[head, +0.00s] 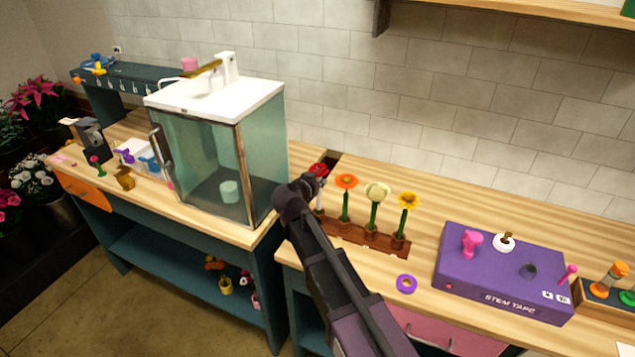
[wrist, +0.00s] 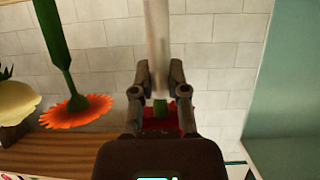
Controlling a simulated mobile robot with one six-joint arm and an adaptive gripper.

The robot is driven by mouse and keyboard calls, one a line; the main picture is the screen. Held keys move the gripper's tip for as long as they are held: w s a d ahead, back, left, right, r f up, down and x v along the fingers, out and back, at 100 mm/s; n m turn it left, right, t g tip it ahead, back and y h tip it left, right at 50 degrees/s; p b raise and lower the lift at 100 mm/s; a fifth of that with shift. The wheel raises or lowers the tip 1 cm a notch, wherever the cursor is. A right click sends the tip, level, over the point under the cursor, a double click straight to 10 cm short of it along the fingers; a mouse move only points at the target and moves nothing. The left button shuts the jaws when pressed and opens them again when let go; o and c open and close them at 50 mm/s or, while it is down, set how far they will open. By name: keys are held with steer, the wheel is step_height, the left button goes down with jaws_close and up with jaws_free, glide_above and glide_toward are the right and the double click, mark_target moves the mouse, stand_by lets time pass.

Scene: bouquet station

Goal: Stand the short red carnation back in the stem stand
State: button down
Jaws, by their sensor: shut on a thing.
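The short red carnation (head: 318,170) is upright at the left end of the wooden stem stand (head: 354,236). Its stem is green just under the bloom and pale, rod-like below. My gripper (head: 309,184) is shut on this stem. The wrist view looks upside down: my gripper (wrist: 159,80) has a jaw on each side of the pale stem (wrist: 157,40), with the red bloom (wrist: 162,120) beneath, partly hidden by the gripper body.
An orange flower (head: 346,182), a cream flower (head: 377,192) and a yellow flower (head: 408,200) stand close by on the right. The glass cabinet (head: 240,170) is left. A purple tape ring (head: 406,284) and the purple stem-tape box (head: 500,275) lie right.

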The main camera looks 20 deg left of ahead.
steer(key=shift+f+b, duration=1.25)
stand_by(1.4)
jaws_free()
stand_by(0.6)
steer(key=shift+s+r, duration=0.1)
steer(key=shift+s, duration=0.1)
stand_by(0.5)
steer(key=shift+p+v, duration=1.75)
steer(key=shift+v, duration=2.6)
